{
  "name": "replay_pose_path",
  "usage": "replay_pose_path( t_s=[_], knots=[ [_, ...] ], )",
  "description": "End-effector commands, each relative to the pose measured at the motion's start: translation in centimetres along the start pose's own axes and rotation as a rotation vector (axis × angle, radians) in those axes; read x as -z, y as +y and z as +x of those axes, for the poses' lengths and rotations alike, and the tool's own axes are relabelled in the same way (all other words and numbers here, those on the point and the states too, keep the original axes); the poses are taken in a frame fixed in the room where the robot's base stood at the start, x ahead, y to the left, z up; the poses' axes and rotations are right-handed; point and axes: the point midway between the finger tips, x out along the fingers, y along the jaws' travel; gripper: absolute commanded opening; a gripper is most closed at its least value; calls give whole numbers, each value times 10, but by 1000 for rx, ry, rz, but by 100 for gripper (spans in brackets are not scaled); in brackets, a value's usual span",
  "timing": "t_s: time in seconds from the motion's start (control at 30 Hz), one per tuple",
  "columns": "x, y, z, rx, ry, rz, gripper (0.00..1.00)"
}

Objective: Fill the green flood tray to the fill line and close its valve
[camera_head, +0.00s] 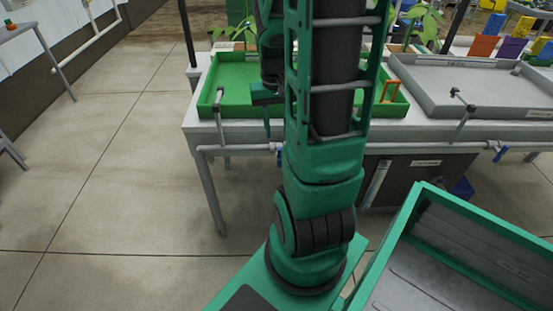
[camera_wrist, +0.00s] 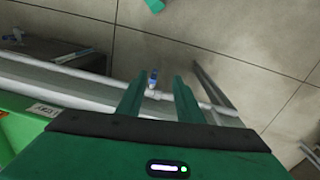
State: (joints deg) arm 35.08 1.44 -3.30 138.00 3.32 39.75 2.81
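The green flood tray (camera_head: 228,73) sits on the left of the bench, partly hidden behind my arm. Its edge shows at the lower left in the wrist view (camera_wrist: 12,128). I cannot make out a fill line or the water level. A small blue valve handle (camera_head: 279,156) is on the pipe below the tray's front edge, partly hidden by my arm.
A grey tray (camera_head: 470,88) stands right of the green one, with another blue valve (camera_head: 500,154) on the pipe (camera_head: 235,148) below it. A dark cabinet (camera_head: 415,180) is under the bench. An orange frame (camera_head: 390,90) is at the green tray's right end. Floor on the left is clear.

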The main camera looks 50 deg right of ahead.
Motion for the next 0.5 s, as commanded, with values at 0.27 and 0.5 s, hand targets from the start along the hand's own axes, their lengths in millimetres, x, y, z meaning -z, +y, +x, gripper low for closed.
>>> replay_pose_path(
  t_s=[0.27, 0.5],
  knots=[
    [46, 13, 61, 38, -13, 87, 33],
    [56, 15, 81, 54, -13, 109, 33]
  ],
)
